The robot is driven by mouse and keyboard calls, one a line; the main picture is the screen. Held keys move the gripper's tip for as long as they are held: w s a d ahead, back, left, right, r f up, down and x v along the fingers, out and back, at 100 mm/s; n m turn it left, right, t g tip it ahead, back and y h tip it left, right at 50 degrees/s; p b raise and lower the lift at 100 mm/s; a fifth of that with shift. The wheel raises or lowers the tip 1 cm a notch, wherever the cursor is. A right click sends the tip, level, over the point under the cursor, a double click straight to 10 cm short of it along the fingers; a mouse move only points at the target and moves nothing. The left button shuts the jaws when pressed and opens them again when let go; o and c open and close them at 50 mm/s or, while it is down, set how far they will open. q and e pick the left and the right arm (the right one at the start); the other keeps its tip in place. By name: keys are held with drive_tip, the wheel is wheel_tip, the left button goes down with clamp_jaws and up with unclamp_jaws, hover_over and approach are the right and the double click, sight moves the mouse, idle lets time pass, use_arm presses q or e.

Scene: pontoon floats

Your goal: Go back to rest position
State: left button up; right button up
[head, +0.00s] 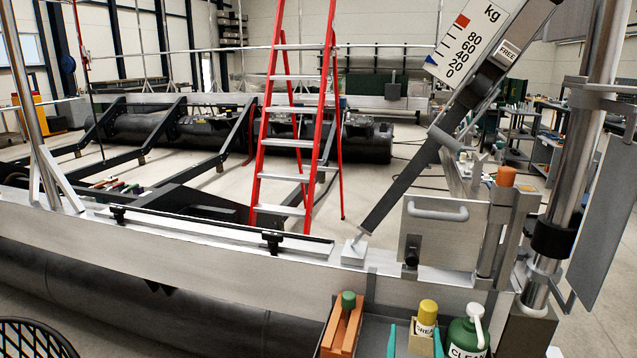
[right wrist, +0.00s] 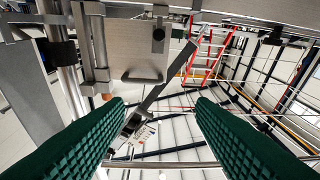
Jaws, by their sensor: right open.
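My right gripper (head: 414,342) shows at the bottom of the head view as two teal fingertips, spread apart. They stand in front of a yellow-capped grease container (head: 428,312), one on each side of it in the picture. In the right wrist view the gripper (right wrist: 152,108) shows as two long green ribbed fingers, wide apart with nothing held between them. That view is upside down, with the handled metal panel (right wrist: 138,55) and the dark lever arm (right wrist: 165,80) beyond the fingers. My left gripper is in neither view.
A green cleaner bottle (head: 465,338) and an orange block with a green knob (head: 342,330) stand near the gripper. The metal rail (head: 200,255) crosses ahead. A kg gauge (head: 470,45), a post (head: 570,190) and a red ladder (head: 290,145) rise beyond.

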drive_tip(key=s+a+r+n+t+y, duration=0.1)
drive_tip(key=s+a+n+y, duration=0.15)
drive_tip(key=n+y, duration=0.5)
drive_tip(key=s+a+r+n+t+y, duration=0.1)
drive_tip(key=s+a+r+n+y, duration=0.2)
drive_tip(key=n, duration=0.8)
drive_tip(key=s+a+f+n+g+y, duration=0.2)
drive_tip(key=a+f+n+g+y, duration=0.2)
drive_tip(key=f+n+g+y, duration=0.55)
drive_tip(key=s+d+f+n+g+h, duration=0.3)
drive_tip(key=s+f+n+h, duration=0.15)
drive_tip(key=f, duration=0.25)
drive_tip(key=s+d+f+n+g+h, duration=0.2)
drive_tip(key=s+d+f+n+h, duration=0.1)
drive_tip(key=f+n+h, duration=0.4)
drive_tip(key=s+d+f+g+h, duration=0.4)
drive_tip(key=s+d+f, duration=0.2)
drive_tip(key=d, duration=0.3)
wheel_tip(320, 180, down, 24)
drive_tip(key=s+f+g, duration=0.1)
drive_tip(key=s+d+f+g, duration=0.1)
drive_tip(key=s+d+f, duration=0.1)
drive_tip(key=s+f, duration=0.6)
drive_tip(key=s+d+f, duration=0.1)
drive_tip(key=s+f, duration=0.8)
drive_tip(key=shift+s+d+f+g, duration=0.2)
drive_tip(key=shift+d+g, duration=0.15)
drive_tip(key=shift+n, duration=0.25)
